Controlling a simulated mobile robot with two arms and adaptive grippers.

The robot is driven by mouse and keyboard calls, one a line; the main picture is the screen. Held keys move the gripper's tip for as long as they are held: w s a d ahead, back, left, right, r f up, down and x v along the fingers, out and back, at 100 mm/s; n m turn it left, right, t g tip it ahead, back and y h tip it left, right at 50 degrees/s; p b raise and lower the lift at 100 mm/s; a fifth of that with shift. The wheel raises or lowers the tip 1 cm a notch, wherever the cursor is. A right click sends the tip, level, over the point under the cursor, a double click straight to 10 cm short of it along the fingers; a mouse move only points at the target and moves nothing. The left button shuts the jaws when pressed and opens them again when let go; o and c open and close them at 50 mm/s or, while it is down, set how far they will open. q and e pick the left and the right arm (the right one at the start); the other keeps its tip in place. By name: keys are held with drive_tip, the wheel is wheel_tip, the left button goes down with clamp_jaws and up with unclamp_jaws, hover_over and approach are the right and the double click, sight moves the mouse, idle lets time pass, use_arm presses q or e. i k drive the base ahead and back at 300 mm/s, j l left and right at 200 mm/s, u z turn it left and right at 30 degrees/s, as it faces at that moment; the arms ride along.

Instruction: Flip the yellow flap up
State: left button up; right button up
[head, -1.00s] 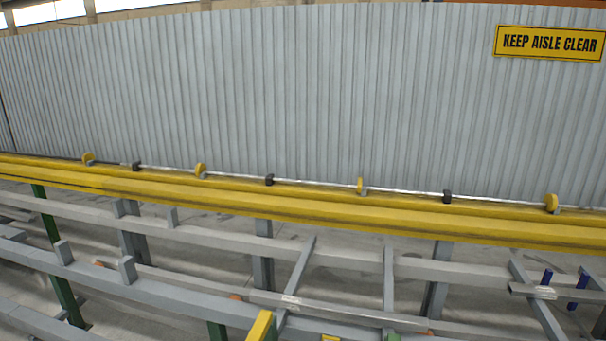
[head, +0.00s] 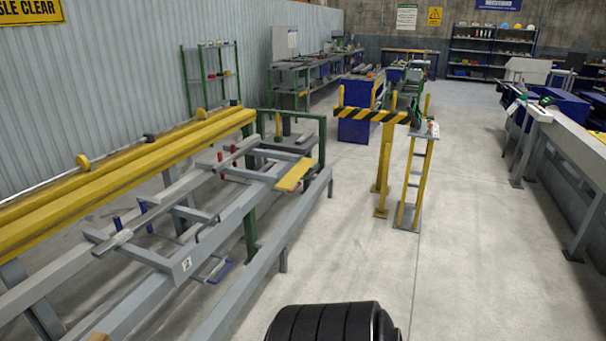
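A flat yellow flap (head: 294,174) shows at the far right end of the grey runout table frame (head: 232,218), near a green upright. It looks tilted, sloping down toward the viewer; its hinge is too small to make out. Neither of my grippers is in view, so nothing of mine is seen near the flap.
A yellow rail (head: 125,155) runs along the table's back. A yellow stand with a black-striped bar (head: 372,115) and a yellow ladder-like post (head: 413,180) stand right of the table. Open concrete floor (head: 480,240) lies beyond. A long bench (head: 575,125) is at right.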

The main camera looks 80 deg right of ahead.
sight(297, 172)
drive_tip(key=z, duration=2.6)
drive_tip(key=i+l+z, duration=0.15)
drive_tip(key=i, duration=0.8)
drive_tip(key=i+l+z, duration=0.15)
drive_tip(key=i, duration=0.8)
drive_tip(key=i+j+z, duration=0.15)
drive_tip(key=i, duration=0.8)
drive_tip(key=i+j+z, duration=0.15)
drive_tip(key=i, duration=0.8)
